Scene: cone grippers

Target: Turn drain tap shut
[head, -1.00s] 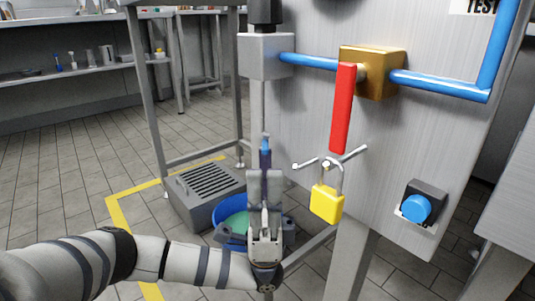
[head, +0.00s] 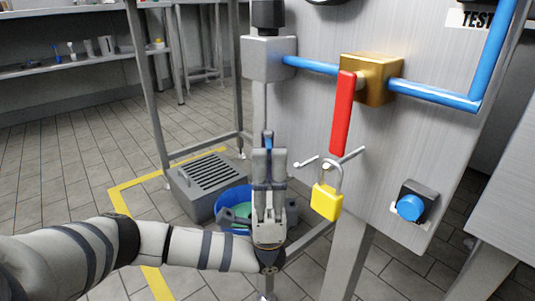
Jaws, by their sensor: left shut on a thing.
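The drain tap has a small blue part (head: 267,141) on the thin vertical pipe (head: 260,105) below a grey block. My left gripper (head: 269,156) is upright over it, its fingers shut on the tap. The fingers hide most of the tap, so its exact angle cannot be told. A blue bucket (head: 226,196) with green contents stands on the floor behind the gripper, partly hidden by it. My right gripper is not in view.
The panel carries a red lever (head: 342,112) on a brass valve (head: 371,78), a yellow padlock (head: 326,201) on a crossbar, and a blue button (head: 410,207). A grated grey box (head: 205,185) stands left of the bucket. Open tiled floor lies further left.

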